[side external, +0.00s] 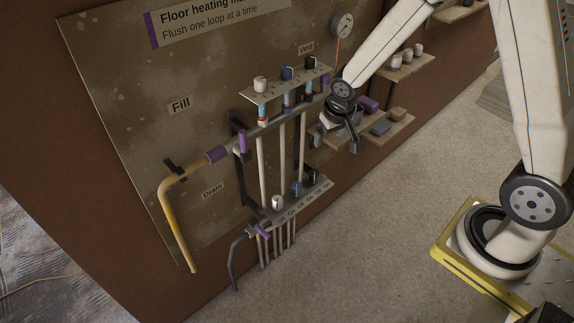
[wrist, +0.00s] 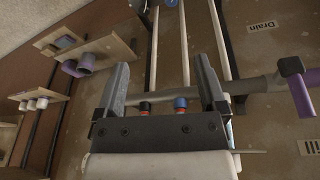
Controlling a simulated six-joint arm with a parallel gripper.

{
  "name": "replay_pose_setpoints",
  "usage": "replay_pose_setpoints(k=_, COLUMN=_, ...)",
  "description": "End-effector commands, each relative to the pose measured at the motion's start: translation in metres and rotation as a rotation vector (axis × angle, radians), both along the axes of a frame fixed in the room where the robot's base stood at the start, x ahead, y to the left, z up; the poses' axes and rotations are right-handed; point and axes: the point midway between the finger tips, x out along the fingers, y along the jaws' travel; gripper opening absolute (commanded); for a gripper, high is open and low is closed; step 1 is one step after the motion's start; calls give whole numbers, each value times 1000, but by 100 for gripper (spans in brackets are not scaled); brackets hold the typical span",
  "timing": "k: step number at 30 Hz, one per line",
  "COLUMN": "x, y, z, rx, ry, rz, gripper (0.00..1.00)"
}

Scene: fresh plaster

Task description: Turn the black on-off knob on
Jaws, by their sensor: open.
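A black knob (side external: 310,61) stands at the right end of the upper plate (side external: 275,92) of the pipe manifold, beside a blue knob (side external: 286,74) and a white knob (side external: 260,84). The black knob's on-off setting is too small to read. My gripper (side external: 341,138) is open and empty, right of and below the black knob, apart from it. In the wrist view, my open gripper (wrist: 162,76) has its fingers over the manifold pipe (wrist: 250,86), with red bands on the fittings between them. I cannot make out the black knob there.
A lower plate (side external: 295,208) carries a white knob (side external: 277,202) and a blue knob (side external: 297,188). Wall shelves with small items, including a purple piece (side external: 368,103), stand close to my gripper. A yellow pipe (side external: 178,220) is at left. The floor in front is clear.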

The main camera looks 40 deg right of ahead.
Motion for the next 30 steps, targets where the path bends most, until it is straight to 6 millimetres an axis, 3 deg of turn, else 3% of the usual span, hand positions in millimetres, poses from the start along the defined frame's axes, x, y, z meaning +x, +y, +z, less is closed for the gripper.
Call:
replay_pose_setpoints(k=6, x=39, y=-20, z=-36, rx=-15, ry=-15, rz=-95, gripper=90)
replay_pose_setpoints(k=15, x=81, y=-47, z=-94, rx=-29, ry=-48, rz=-222, gripper=90)
replay_pose_setpoints(k=30, x=118, y=-88, z=-208, rx=-29, ry=-112, rz=-419, gripper=90)
